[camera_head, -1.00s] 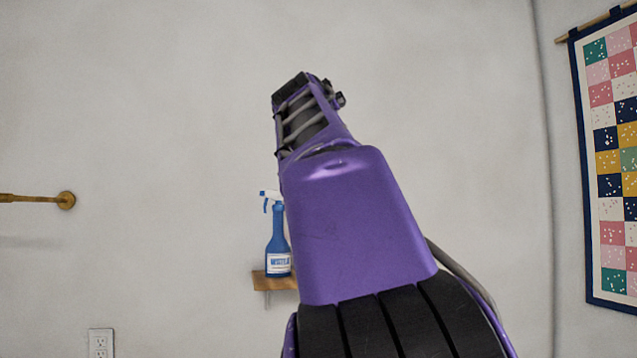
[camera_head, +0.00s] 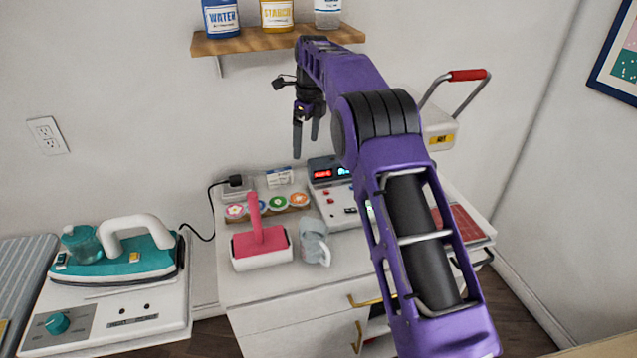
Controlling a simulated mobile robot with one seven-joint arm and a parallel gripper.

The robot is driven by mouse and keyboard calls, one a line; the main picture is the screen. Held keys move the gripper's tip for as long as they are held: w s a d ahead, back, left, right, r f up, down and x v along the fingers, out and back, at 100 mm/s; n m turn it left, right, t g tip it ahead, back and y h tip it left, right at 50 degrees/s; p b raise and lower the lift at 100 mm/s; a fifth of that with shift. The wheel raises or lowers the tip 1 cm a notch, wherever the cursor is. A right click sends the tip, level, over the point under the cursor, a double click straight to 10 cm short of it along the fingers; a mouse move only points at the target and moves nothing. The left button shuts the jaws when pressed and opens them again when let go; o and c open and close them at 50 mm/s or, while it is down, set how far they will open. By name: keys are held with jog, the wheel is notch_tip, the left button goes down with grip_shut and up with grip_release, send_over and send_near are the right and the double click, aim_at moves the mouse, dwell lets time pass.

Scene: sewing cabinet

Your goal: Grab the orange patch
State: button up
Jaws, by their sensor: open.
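The orange patch (camera_head: 299,199) is a small round piece at the right end of a row of round patches on the cabinet top. It lies in a low brown holder behind the pink-handled tool and the grey mug. My gripper (camera_head: 306,148) hangs above the back of the cabinet with its fingers pointing down. It is open and empty, higher than the patch and apart from it. My purple arm covers part of the cabinet's right side.
A pink-handled tool (camera_head: 262,247) and a grey mug (camera_head: 314,242) stand in front of the patches. A shelf (camera_head: 270,43) with bottles is above. A teal iron (camera_head: 125,252) stands at left.

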jog(key=b, duration=0.2)
send_over(299, 198)
notch_tip(299, 198, down, 12)
jog(key=shift+s+d, duration=0.1)
jog(key=shift+s, duration=0.05)
notch_tip(299, 198, down, 5)
jog(key=shift+d+r, duration=0.1)
jog(key=shift+r, duration=0.1)
jog(key=shift+f, duration=0.4)
jog(key=shift+f, duration=0.25)
jog(key=c, duration=1.4)
